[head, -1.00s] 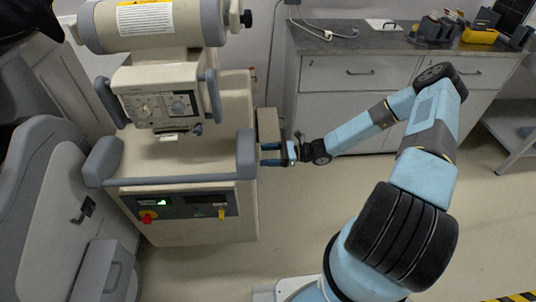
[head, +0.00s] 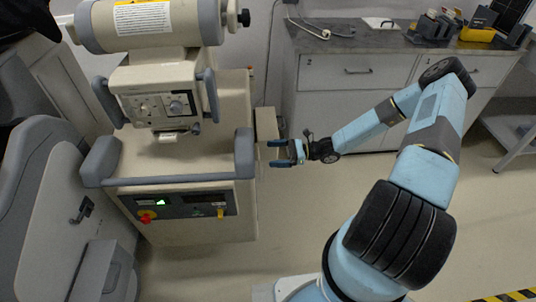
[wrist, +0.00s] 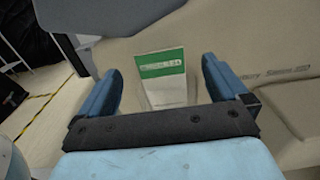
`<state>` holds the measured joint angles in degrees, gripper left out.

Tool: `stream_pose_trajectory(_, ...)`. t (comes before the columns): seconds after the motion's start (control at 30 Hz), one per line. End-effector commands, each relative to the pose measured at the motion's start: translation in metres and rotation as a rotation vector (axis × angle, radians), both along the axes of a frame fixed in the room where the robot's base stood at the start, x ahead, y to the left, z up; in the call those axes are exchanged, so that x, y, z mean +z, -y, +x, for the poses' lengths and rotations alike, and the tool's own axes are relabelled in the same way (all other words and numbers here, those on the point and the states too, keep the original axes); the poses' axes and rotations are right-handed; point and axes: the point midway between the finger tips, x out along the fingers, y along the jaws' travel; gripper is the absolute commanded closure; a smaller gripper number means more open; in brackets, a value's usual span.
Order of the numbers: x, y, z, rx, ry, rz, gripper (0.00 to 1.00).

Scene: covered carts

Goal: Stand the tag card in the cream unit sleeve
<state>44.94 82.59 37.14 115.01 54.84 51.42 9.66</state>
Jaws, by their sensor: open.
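The tag card (wrist: 163,78), white with a green band and lettering, stands against the cream side of the unit in the wrist view. It lies between my spread fingers, ahead of them, with a gap on both sides. My gripper (head: 271,153) is open and beside the right side of the cream unit (head: 200,218) in the head view. I cannot make out the sleeve's edges, or how deep the card sits in it; the card's lower end is hidden behind my gripper's dark front edge. The card cannot be made out in the head view.
A grey handle bar (head: 175,180) runs along the unit's front. A grey-topped cabinet (head: 350,75) stands behind my arm, with dark bins and a yellow one on it. Open floor lies to the right of the unit.

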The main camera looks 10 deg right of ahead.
Motion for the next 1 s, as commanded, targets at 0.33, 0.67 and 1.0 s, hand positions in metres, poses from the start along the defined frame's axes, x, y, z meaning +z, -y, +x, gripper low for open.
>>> stream_pose_trajectory(0.33,-0.001,0.069,-0.002,-0.002,0.001,-0.003,0.0)
stream_pose_trajectory(0.67,-0.001,0.099,-0.003,-0.001,0.001,-0.001,0.0)
stream_pose_trajectory(1.0,-0.001,0.101,-0.004,-0.001,0.0,-0.001,0.0)
